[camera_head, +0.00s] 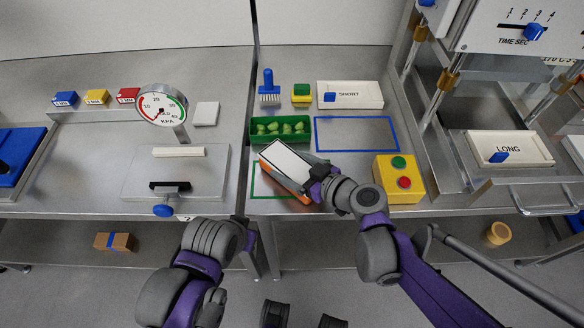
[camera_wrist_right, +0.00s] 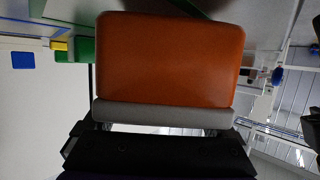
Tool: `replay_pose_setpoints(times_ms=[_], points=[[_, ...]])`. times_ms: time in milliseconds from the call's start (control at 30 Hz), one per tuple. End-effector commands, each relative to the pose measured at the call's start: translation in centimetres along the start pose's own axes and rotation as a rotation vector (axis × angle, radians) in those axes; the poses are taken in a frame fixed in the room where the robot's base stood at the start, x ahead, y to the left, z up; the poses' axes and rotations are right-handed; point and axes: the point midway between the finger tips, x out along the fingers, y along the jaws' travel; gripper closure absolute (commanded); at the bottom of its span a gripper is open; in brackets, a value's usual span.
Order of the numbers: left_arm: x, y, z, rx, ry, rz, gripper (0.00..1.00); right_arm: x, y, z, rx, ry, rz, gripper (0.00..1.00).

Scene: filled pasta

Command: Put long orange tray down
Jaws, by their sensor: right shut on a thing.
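The long orange tray (camera_head: 283,161) has a pale top and orange sides. It lies slantwise across the green outlined rectangle (camera_head: 256,181) in the head view and overlaps the front of the green bin. My right gripper (camera_head: 314,187) is shut on its near right end. The orange tray (camera_wrist_right: 170,60) fills the middle of the right wrist view, with a grey band at its lower edge beside the gripper (camera_wrist_right: 165,128). Whether it touches the table cannot be told. My left gripper (camera_head: 241,224) is near the table's front edge; its fingers are not clear.
The green bin (camera_head: 255,130) holds several green pieces. The blue outlined rectangle (camera_head: 316,134) is empty. A yellow button box (camera_head: 400,180) stands to the right, and a white SHORT tray (camera_head: 365,94) lies behind. A gauge press (camera_head: 163,104) stands at left.

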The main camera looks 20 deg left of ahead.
Motion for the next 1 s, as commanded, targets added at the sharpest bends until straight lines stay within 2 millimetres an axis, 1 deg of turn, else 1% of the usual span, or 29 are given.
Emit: replay_pose_setpoints(times_ms=[67, 333, 433, 467, 500, 700, 800, 867, 967, 1000], points=[[0.2, 0.0, 0.1, 0.000, -0.001, 0.000, 1.00, 0.2, 0.0, 0.6, 0.000, 0.000, 0.000, 0.82], [0.1, 0.0, 0.1, 0.000, -0.001, 0.000, 1.00, 0.2, 0.0, 0.6, 0.000, 0.000, 0.000, 0.82], [0.4, 0.0, 0.2, 0.000, -0.001, 0.000, 1.00, 0.3, 0.0, 0.9, 0.000, 0.000, 0.000, 0.82], [0.3, 0.0, 0.2, 0.000, -0.001, 0.000, 1.00, 0.3, 0.0, 0.9, 0.000, 0.000, 0.000, 0.05], [0.3, 0.0, 0.2, 0.000, -0.001, 0.000, 1.00, 0.3, 0.0, 0.8, 0.000, 0.000, 0.000, 0.00], [0.3, 0.0, 0.2, 0.000, -0.001, 0.000, 1.00, 0.3, 0.0, 0.8, 0.000, 0.000, 0.000, 0.00], [0.0, 0.0, 0.0, 0.000, 0.000, 0.000, 1.00, 0.1, 0.0, 0.4, 0.000, 0.000, 0.000, 0.00], [0.0, 0.0, 0.0, 0.000, 0.000, 0.000, 1.00, -0.5, 0.1, 0.5, 0.000, 0.000, 0.002, 0.00], [-0.1, 0.0, -0.1, 0.000, 0.000, 0.000, 1.00, -2.1, 0.1, 0.5, 0.001, -0.001, 0.003, 0.00], [-0.2, 0.0, -0.1, 0.000, 0.001, 0.000, 1.00, -2.9, 0.1, 0.5, 0.002, 0.000, 0.005, 0.00]])
